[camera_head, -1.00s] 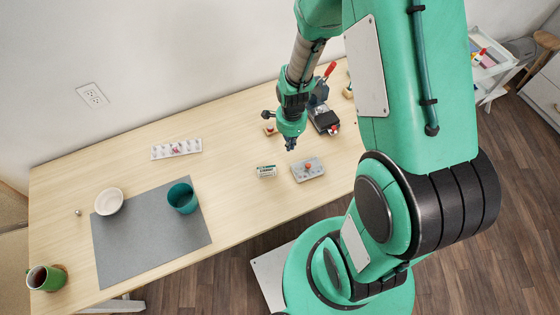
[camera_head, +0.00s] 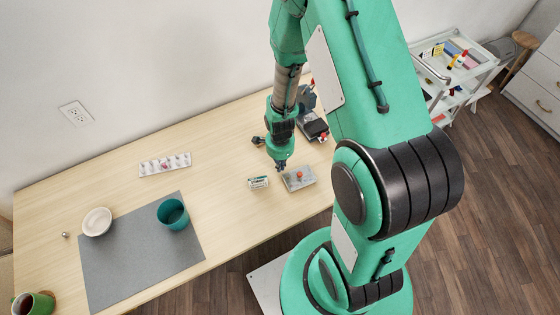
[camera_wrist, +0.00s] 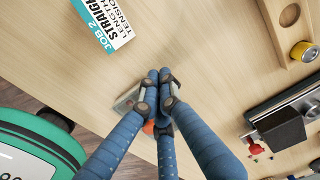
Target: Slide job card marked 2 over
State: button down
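The job card marked 2 (camera_head: 258,182) is a small white card with a teal edge, lying on the wooden table (camera_head: 225,205). In the wrist view the card (camera_wrist: 103,24) is at the upper left and reads "JOB 2". My gripper (camera_head: 281,168) is just right of the card and above the table, apart from it. In the wrist view the gripper's blue fingers (camera_wrist: 158,84) are drawn together at the tips, with nothing seen between them.
A grey box with a red-orange button (camera_head: 299,179) stands right of the card, partly behind my fingers in the wrist view. Dark equipment (camera_head: 313,126) is behind. A teal cup (camera_head: 172,214) and white bowl (camera_head: 97,222) stand left on a grey mat (camera_head: 135,260). Table between mat and card is clear.

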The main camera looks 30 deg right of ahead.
aim_at(225, 198)
jog(key=shift+f, duration=0.9)
jog(key=shift+a+r, duration=0.15)
jog(key=shift+a, duration=0.85)
jog(key=shift+a+b, duration=0.3)
jog(key=shift+a, duration=0.7)
jog(key=shift+a, duration=0.1)
jog(key=a+p, duration=0.1)
jog(key=a, duration=1.9)
jog(key=shift+a, duration=0.15)
